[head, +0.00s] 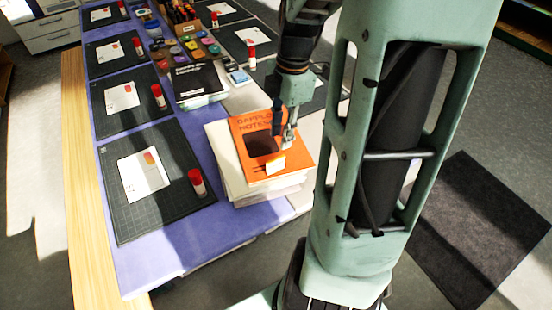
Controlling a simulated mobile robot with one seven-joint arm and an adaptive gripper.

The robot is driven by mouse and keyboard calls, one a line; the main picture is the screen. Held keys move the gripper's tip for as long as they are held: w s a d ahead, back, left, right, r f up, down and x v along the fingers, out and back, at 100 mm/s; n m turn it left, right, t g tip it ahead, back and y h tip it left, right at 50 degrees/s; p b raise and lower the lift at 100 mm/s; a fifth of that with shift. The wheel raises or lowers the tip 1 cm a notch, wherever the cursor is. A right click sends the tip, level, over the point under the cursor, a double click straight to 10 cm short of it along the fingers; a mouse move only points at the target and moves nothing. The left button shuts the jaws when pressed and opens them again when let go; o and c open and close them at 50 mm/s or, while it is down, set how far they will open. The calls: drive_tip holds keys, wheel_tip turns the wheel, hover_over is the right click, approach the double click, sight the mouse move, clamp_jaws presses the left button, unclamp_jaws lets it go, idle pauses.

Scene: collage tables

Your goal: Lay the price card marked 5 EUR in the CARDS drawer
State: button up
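A small pale card (275,165) stands at the front of the orange cover of a paper pile. It looks like a price card, but any print on it is too small to read. My gripper (288,143) points down over the orange cover, just above and behind the card. Whether its fingers are open or shut, or touch the card, I cannot tell. A white drawer unit (48,42) shows partly at the top left; no CARDS label can be read.
The paper pile (262,193) sits on the purple-topped table (225,232) near its right edge. Black mats (124,217) with white sheets and red-capped glue sticks (197,183) line the table. Black-covered books (195,82) lie behind the pile. Grey floor is open at the right around a dark mat (480,230).

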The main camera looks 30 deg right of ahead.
sight(276, 159)
drive_tip(key=f, duration=0.3)
drive_tip(key=a+f, duration=0.1)
drive_tip(key=f, duration=0.2)
drive_tip(key=a+f+b, duration=0.1)
drive_tip(key=f, duration=0.3)
drive_tip(key=shift+s, duration=0.15)
drive_tip(key=shift+c, duration=0.6)
clamp_jaws()
